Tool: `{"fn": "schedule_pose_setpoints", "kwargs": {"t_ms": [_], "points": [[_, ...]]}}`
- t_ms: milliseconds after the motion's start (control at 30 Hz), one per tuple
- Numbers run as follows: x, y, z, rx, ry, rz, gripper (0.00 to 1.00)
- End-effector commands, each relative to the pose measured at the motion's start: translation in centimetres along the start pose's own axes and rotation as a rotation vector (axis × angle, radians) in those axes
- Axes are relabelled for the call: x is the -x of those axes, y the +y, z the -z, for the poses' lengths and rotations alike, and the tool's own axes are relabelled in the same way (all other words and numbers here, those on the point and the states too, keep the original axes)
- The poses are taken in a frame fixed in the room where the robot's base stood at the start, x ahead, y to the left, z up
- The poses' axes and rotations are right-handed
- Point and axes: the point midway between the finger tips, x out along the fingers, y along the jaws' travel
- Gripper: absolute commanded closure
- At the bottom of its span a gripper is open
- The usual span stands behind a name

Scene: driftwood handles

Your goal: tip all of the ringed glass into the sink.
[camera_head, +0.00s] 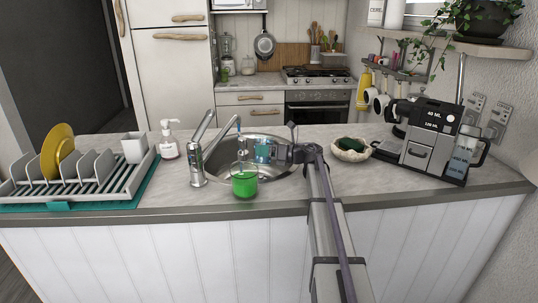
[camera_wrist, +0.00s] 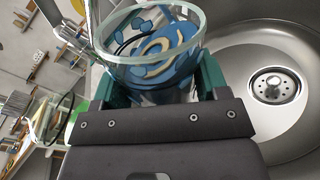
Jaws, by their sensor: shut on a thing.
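My gripper (camera_head: 270,152) is shut on a clear glass (camera_head: 263,150) with blue in it. In the wrist view this glass (camera_wrist: 150,45) sits between the green-padded jaws. Its wide rim is open, with blue and cream patches and a dark curved line seen through the wall. In the head view it looks roughly upright over the sink (camera_head: 285,185). A second glass with green contents (camera_head: 244,185) stands on the counter at the sink's front edge. It shows partly at the left of the wrist view (camera_wrist: 45,120). I cannot tell surely which glass bears the ring.
The chrome faucet (camera_head: 197,160) rises left of the sink. A soap bottle (camera_head: 168,142) and dish rack (camera_head: 75,178) stand further left. A bowl with a green thing (camera_head: 351,150) and a coffee machine (camera_head: 425,140) stand right. The basin around the drain (camera_wrist: 274,86) looks clear.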

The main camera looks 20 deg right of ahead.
Motion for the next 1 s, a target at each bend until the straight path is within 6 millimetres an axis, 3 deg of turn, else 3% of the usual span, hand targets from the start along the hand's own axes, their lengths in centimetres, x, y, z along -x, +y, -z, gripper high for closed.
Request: {"fn": "schedule_pose_setpoints", "kwargs": {"t_ms": [1000], "points": [[0.0, -0.7, -1.1, -0.136, 0.017, -0.001, 0.63]]}}
